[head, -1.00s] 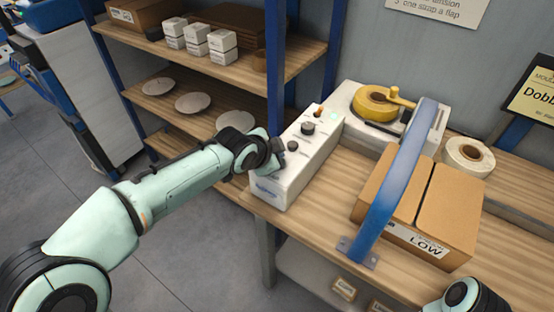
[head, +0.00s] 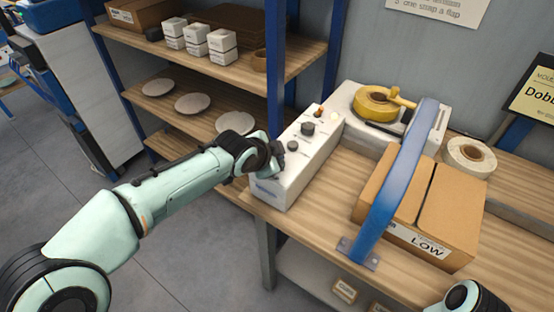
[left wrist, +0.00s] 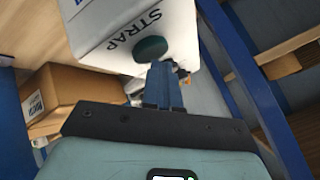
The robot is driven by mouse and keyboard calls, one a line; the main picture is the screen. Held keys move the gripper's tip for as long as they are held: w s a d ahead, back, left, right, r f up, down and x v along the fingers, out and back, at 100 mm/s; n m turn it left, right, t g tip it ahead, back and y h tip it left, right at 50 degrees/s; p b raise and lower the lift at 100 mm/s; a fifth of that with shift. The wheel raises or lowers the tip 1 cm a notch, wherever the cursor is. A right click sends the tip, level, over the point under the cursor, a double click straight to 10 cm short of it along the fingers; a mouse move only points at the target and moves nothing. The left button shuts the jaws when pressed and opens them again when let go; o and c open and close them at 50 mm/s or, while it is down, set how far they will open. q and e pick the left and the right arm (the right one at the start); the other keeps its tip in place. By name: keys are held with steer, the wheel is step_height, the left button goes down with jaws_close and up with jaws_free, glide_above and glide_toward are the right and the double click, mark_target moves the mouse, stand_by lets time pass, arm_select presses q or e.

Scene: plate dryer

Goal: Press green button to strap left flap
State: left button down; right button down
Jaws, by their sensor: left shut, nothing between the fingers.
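The white control box (head: 310,165) stands at the left end of the wooden bench. In the left wrist view its face (left wrist: 100,35) reads STRAP, with a dark green round button (left wrist: 150,48) below the word. My left gripper (head: 277,155) is shut and empty at the near left side of the box. In the left wrist view its fingertips (left wrist: 166,68) are right by the green button; I cannot tell whether they touch. The button is hidden in the head view. The cardboard carton (head: 452,210) lies under a blue arch (head: 390,185).
Black knobs (head: 308,129) sit on top of the control box. A yellow tape roll (head: 377,102) is behind it, and a white roll (head: 468,157) lies behind the carton. A shelf with white plates (head: 193,103) and a blue post (head: 275,70) stand left of the box.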

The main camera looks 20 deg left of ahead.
arm_select(q)
steer(key=shift+r+p, duration=0.75)
steer(key=shift+r, duration=0.2)
arm_select(e)
steer(key=shift+w+r, duration=0.25)
steer(key=shift+r, duration=0.5)
arm_select(q)
steer(key=shift+r, duration=0.1)
